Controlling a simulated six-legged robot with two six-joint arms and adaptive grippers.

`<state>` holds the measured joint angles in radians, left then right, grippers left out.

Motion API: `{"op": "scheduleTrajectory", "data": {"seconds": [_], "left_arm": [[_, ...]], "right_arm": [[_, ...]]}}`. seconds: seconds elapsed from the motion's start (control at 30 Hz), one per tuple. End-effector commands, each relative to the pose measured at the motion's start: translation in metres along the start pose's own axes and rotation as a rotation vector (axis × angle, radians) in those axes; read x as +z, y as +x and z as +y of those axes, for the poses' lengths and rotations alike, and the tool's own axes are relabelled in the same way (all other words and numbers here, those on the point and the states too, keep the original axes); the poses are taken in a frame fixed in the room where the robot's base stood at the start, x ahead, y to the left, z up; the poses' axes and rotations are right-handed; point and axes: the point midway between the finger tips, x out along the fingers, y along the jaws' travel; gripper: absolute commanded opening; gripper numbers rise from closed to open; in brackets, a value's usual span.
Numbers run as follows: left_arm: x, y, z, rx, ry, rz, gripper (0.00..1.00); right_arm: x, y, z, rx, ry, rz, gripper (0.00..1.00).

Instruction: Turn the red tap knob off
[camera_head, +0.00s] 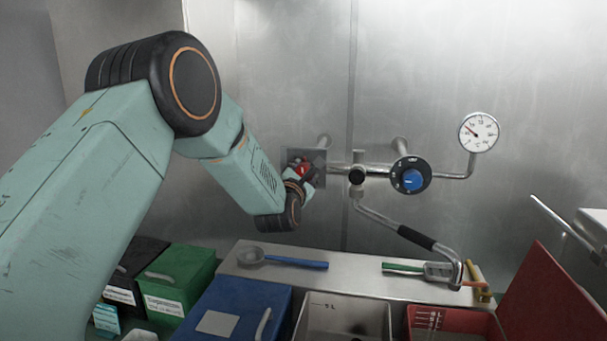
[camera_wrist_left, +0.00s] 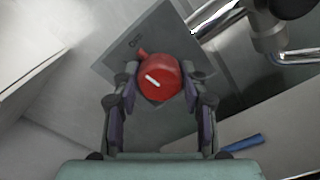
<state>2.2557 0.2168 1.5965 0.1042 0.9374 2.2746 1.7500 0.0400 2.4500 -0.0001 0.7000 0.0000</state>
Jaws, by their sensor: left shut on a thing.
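The red tap knob (camera_wrist_left: 160,78) sits on a dark square plate (camera_wrist_left: 150,45) on the wall, with a white line across its face that runs slanted in the left wrist view. In the head view the red knob (camera_head: 302,169) shows only in part behind my gripper. My left gripper (camera_head: 308,175) reaches it from the left; in the left wrist view my left gripper (camera_wrist_left: 160,92) has a finger on each side of the knob and is shut on it. My right gripper is not in view.
A blue knob (camera_head: 413,180) on a black dial, a pressure gauge (camera_head: 479,132) and a metal spout pipe (camera_head: 400,228) are right of the red knob. Below are a metal shelf (camera_head: 345,277), a blue-handled spoon (camera_head: 295,262), and green (camera_head: 178,283), blue (camera_head: 235,310) and red bins (camera_head: 450,322).

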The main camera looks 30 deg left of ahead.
Motion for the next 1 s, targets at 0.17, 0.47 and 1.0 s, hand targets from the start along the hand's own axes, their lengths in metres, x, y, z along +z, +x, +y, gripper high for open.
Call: {"op": "scheduleTrajectory", "data": {"seconds": [0.17, 0.47, 1.0], "left_arm": [[-0.001, 0.000, -0.001, 0.001, 0.061, -0.002, 0.12], [0.000, 0.000, 0.000, 0.000, 0.135, 0.000, 0.12], [0.000, 0.000, 0.000, 0.000, 0.133, 0.000, 0.66]], "right_arm": [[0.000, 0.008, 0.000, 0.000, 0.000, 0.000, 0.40], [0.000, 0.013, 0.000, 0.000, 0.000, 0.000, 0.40], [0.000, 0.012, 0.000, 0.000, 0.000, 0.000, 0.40]]}}
